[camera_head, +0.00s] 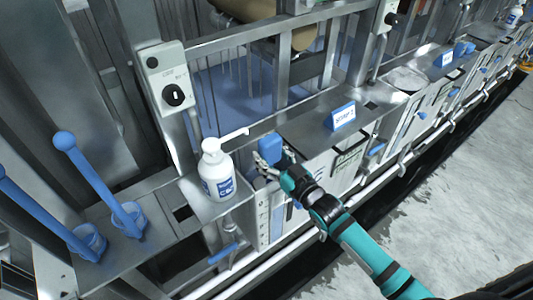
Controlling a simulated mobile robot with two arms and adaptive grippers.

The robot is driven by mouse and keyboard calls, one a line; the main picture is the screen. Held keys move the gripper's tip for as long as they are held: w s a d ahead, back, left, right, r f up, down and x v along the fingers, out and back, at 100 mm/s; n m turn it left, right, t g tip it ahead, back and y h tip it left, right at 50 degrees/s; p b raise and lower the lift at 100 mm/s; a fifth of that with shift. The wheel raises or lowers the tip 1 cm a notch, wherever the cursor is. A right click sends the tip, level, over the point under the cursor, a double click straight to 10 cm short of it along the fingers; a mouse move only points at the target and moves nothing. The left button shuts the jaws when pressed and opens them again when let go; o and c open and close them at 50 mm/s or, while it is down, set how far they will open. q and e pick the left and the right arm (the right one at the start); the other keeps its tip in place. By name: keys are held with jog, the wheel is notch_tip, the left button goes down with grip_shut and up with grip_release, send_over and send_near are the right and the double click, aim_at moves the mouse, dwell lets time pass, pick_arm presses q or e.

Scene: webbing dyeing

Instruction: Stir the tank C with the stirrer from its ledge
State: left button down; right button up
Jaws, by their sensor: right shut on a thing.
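Two blue stirrer-like rods with ball ends lean in blue holders on the metal ledge at the left; the nearer-to-centre rod (98,178) stands in one holder (130,218), and the other rod (35,208) stands in a second holder (90,242). My right gripper (272,158) is away from them, right of the white pump bottle (218,175). It is shut on a small blue block-like thing (269,146) at the ledge's edge; its full shape is partly hidden by the fingers. No lettering clearly marks tank C. My left gripper is not in view.
A control box with a black knob (174,95) stands on a post behind the bottle. A blue sign (342,116) sits on the metal top to the right. The grey floor (470,170) at the right is clear.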

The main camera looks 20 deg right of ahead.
aim_at(271, 139)
jog(key=shift+r, duration=0.1)
notch_tip(271, 139, up, 6)
jog(key=p, duration=0.5)
notch_tip(271, 139, up, 3)
jog(key=shift+f+p, duration=0.2)
jog(key=shift+p, duration=0.8)
notch_tip(271, 139, up, 14)
jog(key=shift+s, duration=0.1)
